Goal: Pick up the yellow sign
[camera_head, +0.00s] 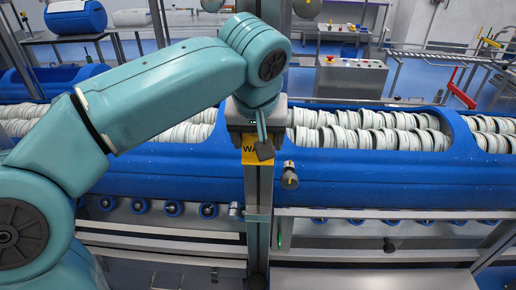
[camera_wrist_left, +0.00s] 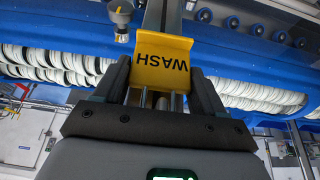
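The yellow sign (camera_head: 250,157) is on the dark upright post in the head view, with only "WA" readable. In the left wrist view the sign (camera_wrist_left: 163,66) reads "WASH" upside down. My left gripper (camera_head: 261,146) has come down on the sign from above, and a dark finger covers part of its face. In the left wrist view the fingers of my left gripper (camera_wrist_left: 159,80) are apart, one at each side of the sign's near edge. I cannot tell whether they press on it. My right gripper is not in view.
The post (camera_head: 259,200) stands before a long blue tub (camera_head: 170,172) filled with white rings. A small knob-like fitting (camera_head: 289,176) is just right of the sign. A silver rail (camera_head: 390,213) runs to the right. A control box (camera_head: 350,76) stands behind.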

